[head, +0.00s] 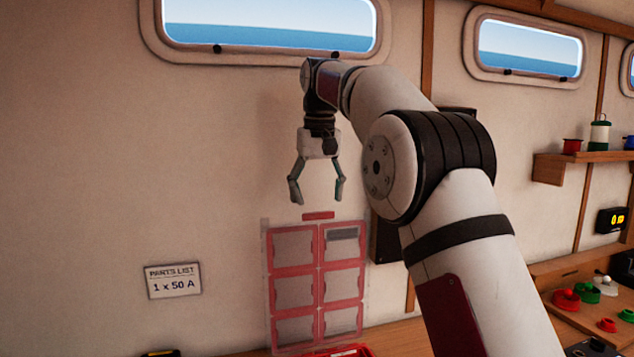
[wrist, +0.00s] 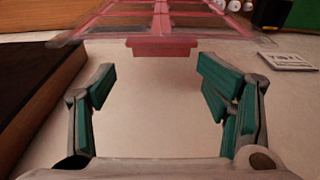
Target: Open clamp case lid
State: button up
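The clamp case lid (head: 320,268), a clear panel with a red grid frame, stands upright in front of the wall in the head view. Its red tab (head: 318,215) is at the top edge. A small red part of the case (head: 340,351) shows at the bottom edge; the rest is out of frame. My gripper (head: 316,198) is open and empty, pointing down just above the tab. In the wrist view the lid's red frame (wrist: 160,20) is at the top, and the tab (wrist: 163,47) lies beyond and between the open fingertips (wrist: 155,75), apart from them.
A parts list card (head: 173,280) reading "1 x 50 A" is on the wall left of the lid. A wooden shelf (head: 570,168) and red and green items (head: 580,295) are at the right. My arm hides part of the wall and counter. The wall left of my gripper is clear.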

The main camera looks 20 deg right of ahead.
notch_tip(320, 180, up, 3)
jog(key=shift+s+f, duration=0.1)
jog(key=shift+f, duration=0.05)
jog(key=shift+s+a+r, duration=0.1)
jog(key=shift+s+r, duration=0.05)
jog(key=shift+r, duration=0.3)
jog(key=shift+s+r, duration=0.15)
jog(key=shift+r, duration=0.05)
jog(key=s+t, duration=0.2)
jog(key=s, duration=1.5)
jog(key=s+f+t, duration=0.1)
jog(key=s+f, duration=1.6)
jog(key=s, duration=0.4)
jog(key=shift+s, duration=0.25)
